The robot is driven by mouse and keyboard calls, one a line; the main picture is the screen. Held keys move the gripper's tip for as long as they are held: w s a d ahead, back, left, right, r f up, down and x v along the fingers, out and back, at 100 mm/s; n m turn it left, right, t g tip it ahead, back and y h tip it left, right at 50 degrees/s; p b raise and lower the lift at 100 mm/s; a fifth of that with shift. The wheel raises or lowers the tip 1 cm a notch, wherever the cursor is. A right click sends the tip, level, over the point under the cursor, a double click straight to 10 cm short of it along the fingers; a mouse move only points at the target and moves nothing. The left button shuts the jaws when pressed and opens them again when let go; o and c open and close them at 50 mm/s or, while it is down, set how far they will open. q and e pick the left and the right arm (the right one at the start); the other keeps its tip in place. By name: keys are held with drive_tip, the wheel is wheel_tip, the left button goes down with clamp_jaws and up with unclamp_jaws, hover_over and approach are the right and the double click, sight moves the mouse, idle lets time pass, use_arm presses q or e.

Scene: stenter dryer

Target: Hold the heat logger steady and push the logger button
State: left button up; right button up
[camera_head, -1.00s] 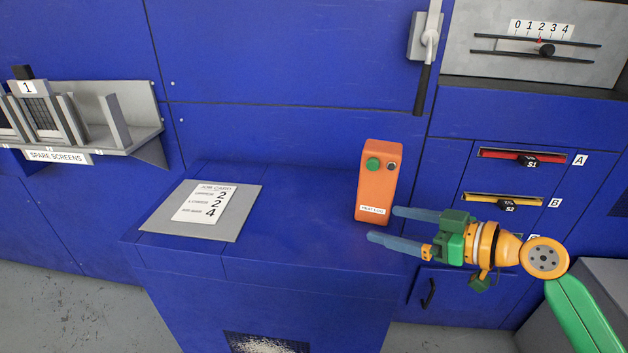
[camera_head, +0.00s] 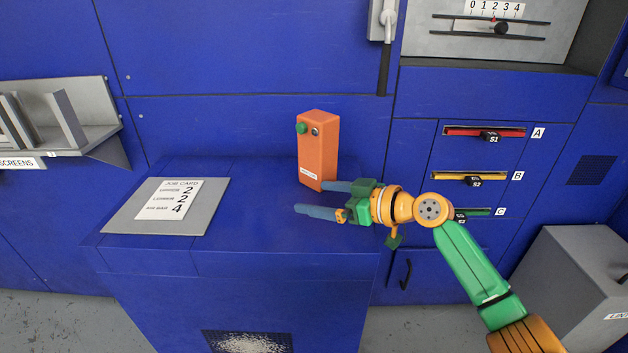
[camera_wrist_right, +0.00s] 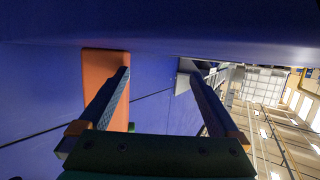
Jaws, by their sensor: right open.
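The heat logger (camera_head: 318,158) is an upright orange box on the blue ledge, with a white label low on its front. Its green button (camera_head: 302,128) is at the upper left of its face, beside a small dark round part (camera_head: 315,132). My right gripper (camera_head: 310,198) is open and empty at the logger's foot. One finger overlaps its lower right corner, and the other lies in front of it. Whether they touch is unclear. In the right wrist view the logger (camera_wrist_right: 97,68) is partly behind one finger of the gripper (camera_wrist_right: 161,75). My left gripper is not in view.
A grey plate with a job card (camera_head: 165,200) lies left on the ledge (camera_head: 240,240). A grey screen rack (camera_head: 75,130) is far left. A lever handle (camera_head: 384,60) hangs above right. Slots A to C (camera_head: 485,131) are right. The ledge between card and logger is clear.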

clamp_jaws()
drive_tip(key=shift+o, duration=0.2)
unclamp_jaws()
